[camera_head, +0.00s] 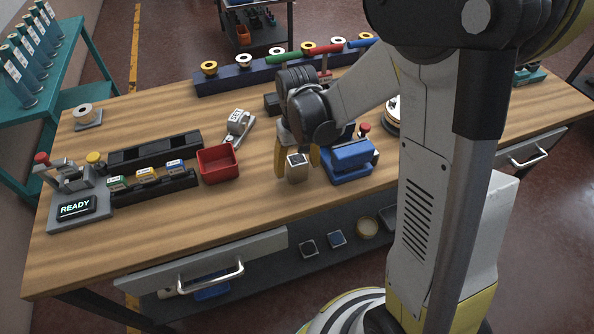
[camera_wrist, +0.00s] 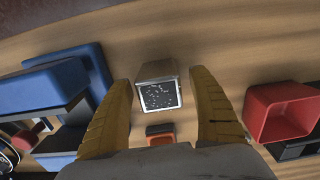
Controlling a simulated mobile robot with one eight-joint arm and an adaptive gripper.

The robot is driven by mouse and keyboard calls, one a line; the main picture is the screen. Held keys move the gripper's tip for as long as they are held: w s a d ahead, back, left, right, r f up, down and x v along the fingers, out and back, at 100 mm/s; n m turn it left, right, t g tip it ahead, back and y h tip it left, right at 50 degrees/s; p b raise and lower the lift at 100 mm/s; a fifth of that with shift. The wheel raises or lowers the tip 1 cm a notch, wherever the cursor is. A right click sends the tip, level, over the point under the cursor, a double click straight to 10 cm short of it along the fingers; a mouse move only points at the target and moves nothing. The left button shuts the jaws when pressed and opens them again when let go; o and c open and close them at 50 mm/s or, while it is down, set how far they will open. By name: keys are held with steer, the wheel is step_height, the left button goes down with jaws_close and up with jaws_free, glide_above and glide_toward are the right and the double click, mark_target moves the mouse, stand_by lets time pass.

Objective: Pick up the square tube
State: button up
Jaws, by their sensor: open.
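The square tube (camera_head: 297,174) is a short tan block with a dark, speckled square top, standing upright on the wooden table. In the wrist view the tube (camera_wrist: 157,71) lies between the two yellow fingers. My gripper (camera_head: 297,163) is open and points down over the tube, one finger on each side. In the wrist view my gripper (camera_wrist: 160,82) shows a gap between each finger and the tube, so no contact is clear.
A blue device (camera_head: 349,160) stands close to the right of the tube, and a red bin (camera_head: 217,164) to the left. A small dark block with an orange face (camera_wrist: 160,134) shows in the wrist view. Bare wooden table (camera_head: 250,235) lies in front.

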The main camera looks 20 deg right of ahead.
steer(key=c, duration=1.5)
